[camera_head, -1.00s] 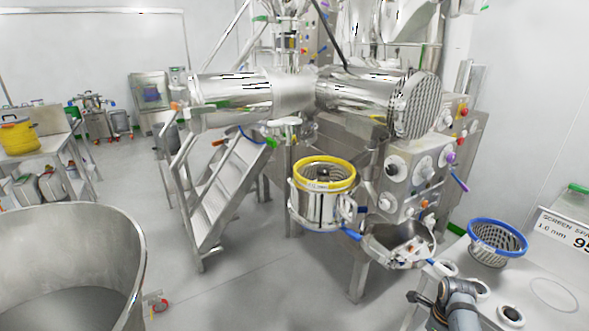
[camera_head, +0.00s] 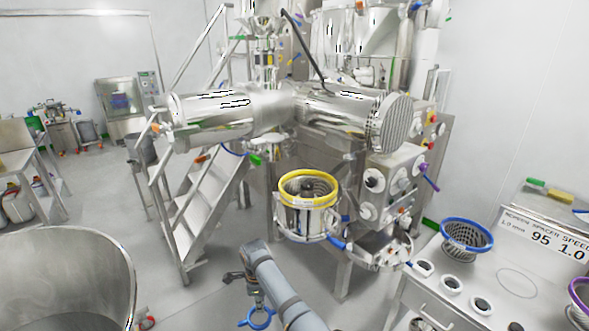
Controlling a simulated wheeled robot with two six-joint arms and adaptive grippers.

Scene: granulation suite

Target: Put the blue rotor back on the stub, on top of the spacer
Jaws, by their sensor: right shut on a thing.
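My right gripper (camera_head: 256,297) comes in from the bottom centre and is shut on the blue rotor (camera_head: 268,319), which hangs below it near the bottom edge. The rotor is partly cut off by the frame and by my gripper. The steel mill bowl (camera_head: 306,222) with a yellow ring (camera_head: 309,201) on its rim stands beyond and to the right of my gripper, apart from the rotor. A dark post (camera_head: 307,187), seemingly the stub, shows inside the bowl. I cannot tell the spacer on it. My left gripper is not in view.
A steel bench (camera_head: 404,292) at right holds a blue-rimmed screen basket (camera_head: 466,238), several small rings and a sign (camera_head: 545,240) reading 95 and 1.0. A large steel tub (camera_head: 65,285) fills the lower left. Steel stairs (camera_head: 205,215) stand behind. Open floor lies around my gripper.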

